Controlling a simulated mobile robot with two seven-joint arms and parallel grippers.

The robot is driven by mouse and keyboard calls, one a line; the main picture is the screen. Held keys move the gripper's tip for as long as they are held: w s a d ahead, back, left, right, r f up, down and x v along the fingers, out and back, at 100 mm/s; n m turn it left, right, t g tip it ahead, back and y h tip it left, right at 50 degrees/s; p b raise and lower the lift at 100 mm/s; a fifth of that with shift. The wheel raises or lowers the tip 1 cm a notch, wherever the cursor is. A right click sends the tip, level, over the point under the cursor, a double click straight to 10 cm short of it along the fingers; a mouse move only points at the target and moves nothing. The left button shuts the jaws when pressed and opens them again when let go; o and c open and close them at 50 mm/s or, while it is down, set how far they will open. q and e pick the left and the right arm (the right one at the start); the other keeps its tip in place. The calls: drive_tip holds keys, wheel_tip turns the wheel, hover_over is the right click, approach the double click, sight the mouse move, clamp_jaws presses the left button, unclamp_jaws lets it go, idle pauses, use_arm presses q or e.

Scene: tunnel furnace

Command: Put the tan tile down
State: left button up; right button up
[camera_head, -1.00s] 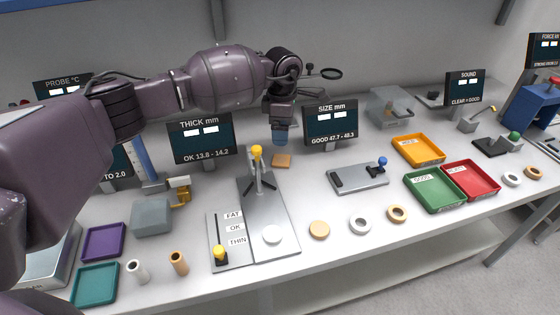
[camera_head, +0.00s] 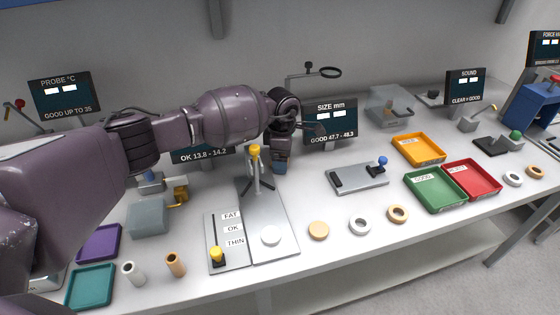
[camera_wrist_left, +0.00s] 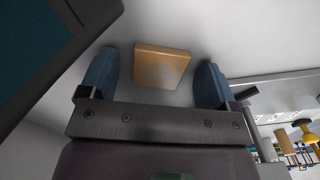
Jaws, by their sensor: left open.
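The tan tile (camera_wrist_left: 162,66) is a flat, square slab between the two blue fingertips in the left wrist view. It rests on the white bench top, with gaps between it and both fingers. My left gripper (camera_head: 280,167) is open and low over the bench, left of and below the size display. It also shows in the left wrist view (camera_wrist_left: 156,70), with a finger on each side of the tile. In the head view the gripper hides the tile. My right gripper is out of view.
The thickness gauge (camera_head: 281,222) with its yellow-knobbed lever stands just left and in front. The size display (camera_head: 330,122) stands close at right. A grey gauge plate (camera_head: 357,179) and colored trays, including a green tray (camera_head: 435,207), lie further right.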

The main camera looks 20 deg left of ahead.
use_arm(q)
drive_tip(key=shift+r, duration=0.1)
drive_tip(key=c, duration=1.1)
drive_tip(key=shift+r, duration=0.1)
